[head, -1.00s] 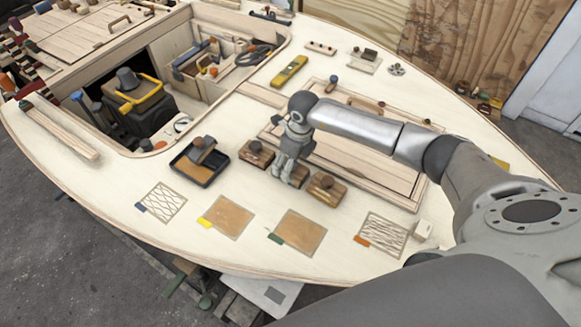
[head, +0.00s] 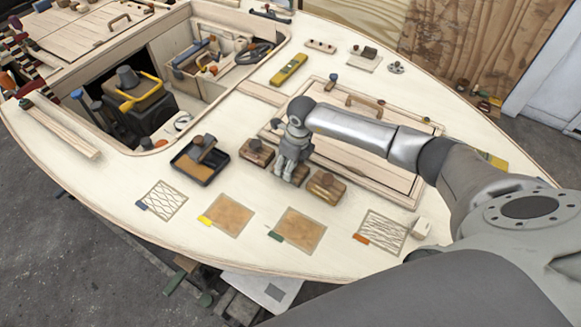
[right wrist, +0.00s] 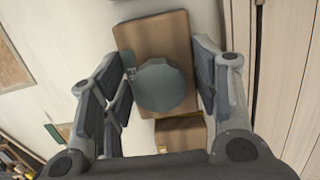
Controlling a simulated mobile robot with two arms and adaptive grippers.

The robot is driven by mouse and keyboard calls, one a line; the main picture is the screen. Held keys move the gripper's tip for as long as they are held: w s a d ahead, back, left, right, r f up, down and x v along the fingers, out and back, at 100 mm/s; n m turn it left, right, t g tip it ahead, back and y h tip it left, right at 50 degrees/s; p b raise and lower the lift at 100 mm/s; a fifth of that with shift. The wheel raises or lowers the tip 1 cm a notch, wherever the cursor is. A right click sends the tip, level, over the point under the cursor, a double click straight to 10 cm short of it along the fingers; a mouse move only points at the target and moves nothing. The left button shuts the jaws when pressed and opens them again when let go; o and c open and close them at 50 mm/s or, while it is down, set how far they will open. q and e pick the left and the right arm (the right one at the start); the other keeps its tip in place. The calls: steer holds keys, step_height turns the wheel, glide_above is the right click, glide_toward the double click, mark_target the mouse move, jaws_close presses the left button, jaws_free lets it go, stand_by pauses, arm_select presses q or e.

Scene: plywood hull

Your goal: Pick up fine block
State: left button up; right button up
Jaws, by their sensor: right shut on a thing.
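Three wooden blocks with dark round knobs stand in a row on the pale deck: a left one (head: 256,153), a middle one (head: 299,178) and a right one (head: 326,187). My right gripper (head: 287,171) points down over the middle block and hides most of it. I cannot tell whether the block touches the deck, or which block is the fine one. My left gripper is out of view.
A dark tray (head: 192,168) stands left of the blocks. In front lie several patches with coloured tabs, including a yellow-tabbed one (head: 230,216) and a green-tabbed one (head: 300,231). A hatch panel (head: 365,160) lies behind the blocks. An open cockpit is at the left.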

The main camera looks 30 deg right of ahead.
steer(key=shift+r, duration=0.15)
steer(key=shift+w+r, duration=0.15)
steer(key=shift+r, duration=0.5)
steer(key=s+a+r+b, duration=0.5)
steer(key=a+r, duration=0.6)
steer(key=a, duration=0.2)
steer(key=shift+r, duration=0.25)
